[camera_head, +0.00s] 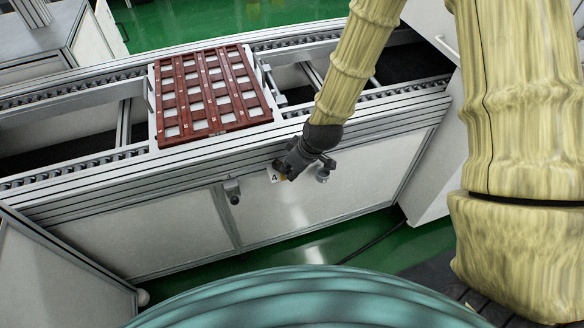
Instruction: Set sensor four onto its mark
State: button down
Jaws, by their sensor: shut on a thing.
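My gripper (286,169) is dark and reaches down to the conveyor's front side from the upper right. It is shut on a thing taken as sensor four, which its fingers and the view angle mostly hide. A small white label with a "4" (275,175) shows on the front side, just left of the fingertips and partly covered by them. I cannot tell whether the held sensor touches the conveyor's side.
A small grey sensor-like fitting (232,190) sits on the front side to the left. A red-brown gridded tray (220,130) lies on the conveyor (100,190) above.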

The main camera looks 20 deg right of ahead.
jog(key=m, duration=0.1)
jog(key=a+m+h+p, duration=0.1)
jog(key=shift+s+r+m, duration=0.15)
jog(key=shift+s+m, duration=0.1)
jog(key=shift+m, duration=0.15)
jog(key=shift+s+a+m+t+h+p, duration=0.1)
jog(key=shift+a+m+t+h+p, duration=0.3)
jog(key=shift+m, duration=0.6)
jog(key=shift+a+m+t+h+p, duration=0.1)
jog(key=shift+a+m+h+p, duration=0.25)
jog(key=shift+m+p, duration=0.55)
jog(key=c, duration=1.4)
grip_release()
jog(key=shift+c, duration=0.2)
jog(key=shift+s, duration=0.1)
jog(key=v, duration=1.1)
jog(key=shift+r, duration=0.4)
